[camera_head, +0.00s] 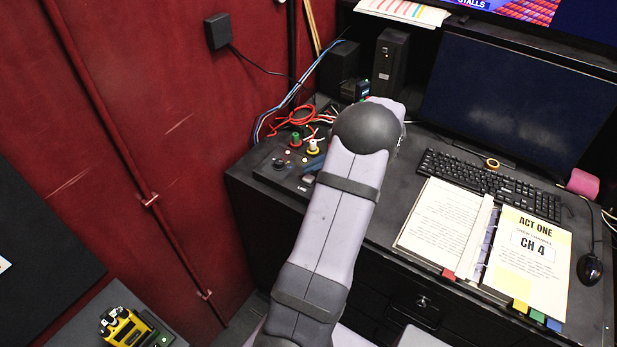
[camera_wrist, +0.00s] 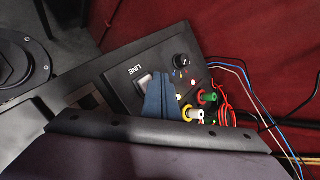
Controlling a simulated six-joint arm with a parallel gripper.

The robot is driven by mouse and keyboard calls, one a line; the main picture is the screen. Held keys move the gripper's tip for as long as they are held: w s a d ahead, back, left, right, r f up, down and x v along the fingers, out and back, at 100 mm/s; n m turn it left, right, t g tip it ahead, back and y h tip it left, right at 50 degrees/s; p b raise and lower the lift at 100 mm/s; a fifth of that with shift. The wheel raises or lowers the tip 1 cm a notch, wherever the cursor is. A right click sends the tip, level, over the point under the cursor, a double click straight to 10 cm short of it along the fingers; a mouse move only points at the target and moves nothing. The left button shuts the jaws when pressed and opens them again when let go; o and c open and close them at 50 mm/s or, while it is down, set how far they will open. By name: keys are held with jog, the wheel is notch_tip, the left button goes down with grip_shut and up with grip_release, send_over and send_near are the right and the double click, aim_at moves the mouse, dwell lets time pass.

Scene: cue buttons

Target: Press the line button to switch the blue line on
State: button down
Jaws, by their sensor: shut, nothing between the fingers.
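The line button is a pale rocker-like key (camera_wrist: 144,81) beside the white word LINE on a black panel (camera_wrist: 120,72) in the wrist view. It also shows in the head view (camera_head: 309,179), just above the LINE label. My gripper (camera_wrist: 160,77) is shut and empty, its blue fingers together just right of the button in the wrist view and covering part of the panel. In the head view the blue fingertips (camera_head: 309,167) show beside my arm, close to the button. I cannot tell whether they touch the panel.
A black knob (camera_wrist: 181,60) and small coloured lights sit on the panel. Green, white and yellow plugs (camera_wrist: 207,97) with red cables stand near the fingers. A binder (camera_head: 530,255), keyboard (camera_head: 490,180) and monitor (camera_head: 515,95) occupy the desk's right. A red wall (camera_head: 190,90) rises at left.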

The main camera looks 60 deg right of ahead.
aim_at(312, 179)
jog(key=shift+f, duration=0.15)
jog(key=shift+f, duration=0.3)
jog(key=shift+f+b, duration=0.5)
jog(key=shift+b, duration=0.1)
dwell(0.6)
jog(key=shift+r, duration=0.15)
jog(key=shift+r+p, duration=0.7)
jog(key=shift+r, duration=0.1)
dwell(0.3)
jog(key=shift+r+p, duration=1.85)
jog(key=shift+r, duration=0.7)
